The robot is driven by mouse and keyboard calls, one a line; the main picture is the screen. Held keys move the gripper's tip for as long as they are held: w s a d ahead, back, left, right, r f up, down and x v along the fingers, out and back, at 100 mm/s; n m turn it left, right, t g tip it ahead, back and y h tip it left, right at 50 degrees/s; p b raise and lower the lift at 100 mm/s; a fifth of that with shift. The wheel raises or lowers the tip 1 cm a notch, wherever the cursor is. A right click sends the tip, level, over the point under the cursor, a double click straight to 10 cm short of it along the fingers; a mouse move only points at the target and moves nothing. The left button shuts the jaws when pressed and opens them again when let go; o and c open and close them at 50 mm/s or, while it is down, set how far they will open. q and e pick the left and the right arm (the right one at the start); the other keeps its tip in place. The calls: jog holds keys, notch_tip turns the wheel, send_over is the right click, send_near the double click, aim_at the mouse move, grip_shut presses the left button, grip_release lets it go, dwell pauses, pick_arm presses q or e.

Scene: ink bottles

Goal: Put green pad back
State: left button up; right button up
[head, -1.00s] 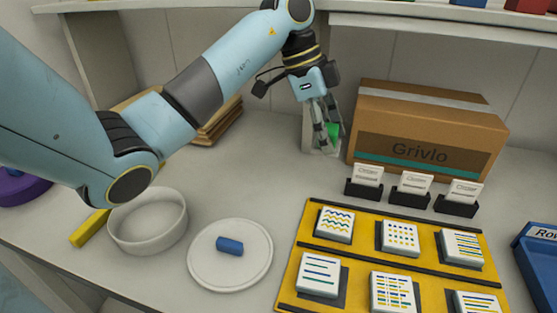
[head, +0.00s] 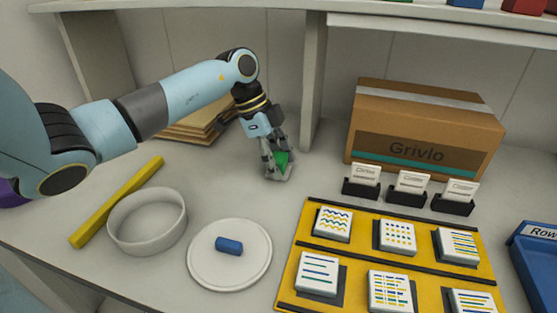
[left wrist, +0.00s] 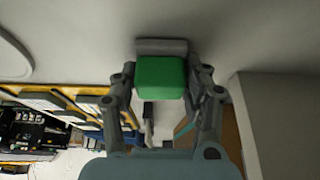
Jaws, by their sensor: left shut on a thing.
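The green pad (head: 281,159) is held between the fingers of my left gripper (head: 276,168), at the back of the desk left of the upright divider. It shows close up in the left wrist view (left wrist: 161,77), with a finger on each side. A light grey piece (left wrist: 162,46) lies at its far end; I cannot tell whether it belongs to the pad. My left gripper is shut on the pad. Whether the pad touches the desk is unclear, and the fingers hide part of it. My right gripper is not in view.
A white bowl (head: 113,236), a yellow bar (head: 130,190) and a round white plate (head: 205,271) with a blue piece (head: 229,246) stand in front. The divider (head: 313,90), cardboard box (head: 425,130), card holders and yellow board (head: 320,254) are rightward. Desk is clear between.

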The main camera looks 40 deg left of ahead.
pick_arm(q)
jog(key=shift+f, duration=0.1)
jog(key=o, duration=1)
jog(key=v, duration=1.2)
